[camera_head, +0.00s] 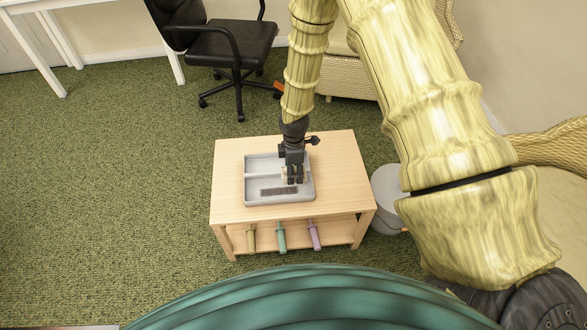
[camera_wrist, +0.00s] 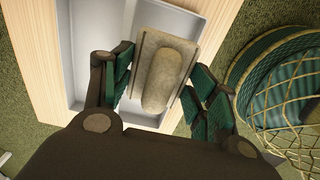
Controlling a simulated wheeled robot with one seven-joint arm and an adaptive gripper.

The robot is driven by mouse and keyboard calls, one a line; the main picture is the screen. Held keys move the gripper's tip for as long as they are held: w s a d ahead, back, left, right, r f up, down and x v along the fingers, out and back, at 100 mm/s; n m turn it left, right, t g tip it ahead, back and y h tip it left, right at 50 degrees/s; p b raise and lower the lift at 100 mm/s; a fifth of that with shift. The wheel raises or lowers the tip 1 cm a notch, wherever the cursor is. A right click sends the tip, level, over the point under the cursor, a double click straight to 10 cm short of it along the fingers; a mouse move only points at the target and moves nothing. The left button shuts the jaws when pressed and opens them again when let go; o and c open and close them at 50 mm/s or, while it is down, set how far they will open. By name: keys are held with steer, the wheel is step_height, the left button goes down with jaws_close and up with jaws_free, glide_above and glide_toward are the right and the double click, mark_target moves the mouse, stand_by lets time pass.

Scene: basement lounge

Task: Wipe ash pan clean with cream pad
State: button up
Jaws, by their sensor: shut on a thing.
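The ash pan (camera_head: 249,193) is a shallow grey tray with a divider, lying on a light wooden table (camera_head: 340,165). A dark patch (camera_head: 275,192) lies in its front compartment. My gripper (camera_head: 293,180) points down over the pan's right part. In the wrist view, my gripper (camera_wrist: 160,88) is shut on the cream pad (camera_wrist: 185,45), a beige block with a raised rounded grip, its green-lined fingers on both sides. The pan (camera_wrist: 87,60) shows behind and to the left of the pad. I cannot tell whether the pad touches the pan floor. The dark patch is hidden there.
A lower shelf holds yellow (camera_head: 251,237), teal (camera_head: 282,236) and purple (camera_head: 314,235) handled items. A round grey container (camera_head: 388,207) stands right of the table. A black office chair (camera_head: 232,45) is behind; green carpet (camera_head: 110,170) is clear at left.

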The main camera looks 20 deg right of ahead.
steer(key=shift+f+b, duration=1.35)
steer(key=shift+f, duration=0.4)
steer(key=b, duration=0.1)
glide_above(294, 190)
steer(key=shift+f, duration=2.1)
steer(key=shift+a, duration=0.1)
